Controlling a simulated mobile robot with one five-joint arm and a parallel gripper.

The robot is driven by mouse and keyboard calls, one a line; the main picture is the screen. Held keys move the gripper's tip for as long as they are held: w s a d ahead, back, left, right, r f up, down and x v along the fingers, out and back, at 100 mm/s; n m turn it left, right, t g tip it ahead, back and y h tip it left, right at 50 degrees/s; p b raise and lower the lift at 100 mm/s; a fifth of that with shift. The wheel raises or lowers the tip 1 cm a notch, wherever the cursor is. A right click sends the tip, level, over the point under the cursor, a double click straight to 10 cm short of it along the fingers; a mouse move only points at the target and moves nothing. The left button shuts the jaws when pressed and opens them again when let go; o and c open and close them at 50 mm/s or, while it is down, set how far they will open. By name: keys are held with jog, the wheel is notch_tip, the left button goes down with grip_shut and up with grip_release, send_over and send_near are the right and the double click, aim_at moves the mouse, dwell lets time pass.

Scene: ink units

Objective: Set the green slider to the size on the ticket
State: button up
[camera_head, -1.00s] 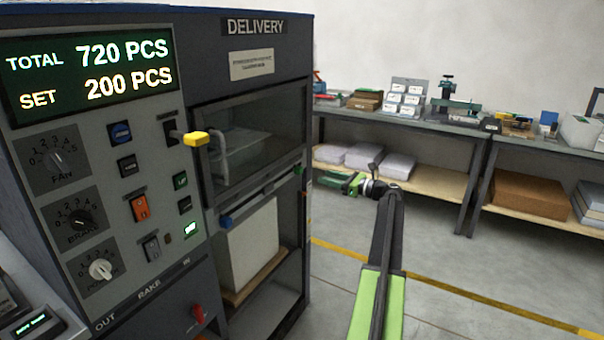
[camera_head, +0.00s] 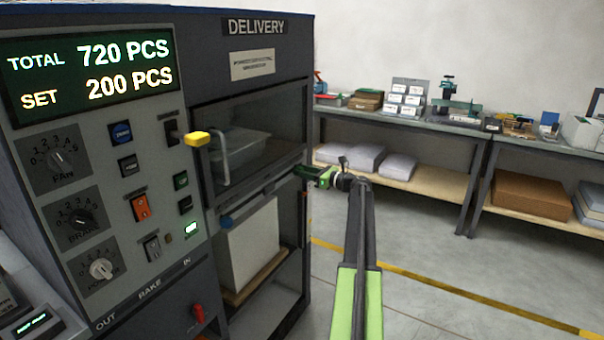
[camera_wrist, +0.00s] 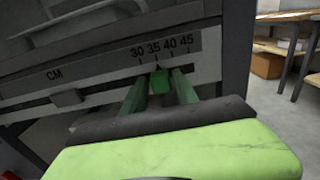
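The green slider (camera_wrist: 160,82) sits on a rail under a CM scale (camera_wrist: 165,50) in the wrist view, close below the 35 mark. My gripper (camera_wrist: 157,88) is open, one green finger on each side of the slider; whether either finger touches it I cannot tell. In the head view my gripper (camera_head: 308,173) reaches the right edge of the delivery unit (camera_head: 254,110), where the slider is hard to tell from the fingers. I see no readable ticket; a pale label (camera_head: 252,65) on the unit is too small to read.
A control panel (camera_head: 100,170) with dials and a display reading 720 and 200 PCS stands left. A yellow-tipped lever (camera_head: 196,139) juts from it. A grey block (camera_wrist: 68,97) sits further left on the rail. Shelving (camera_head: 400,180) stands behind; the floor at right is clear.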

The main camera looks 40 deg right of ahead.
grip_shut()
dwell(1.1)
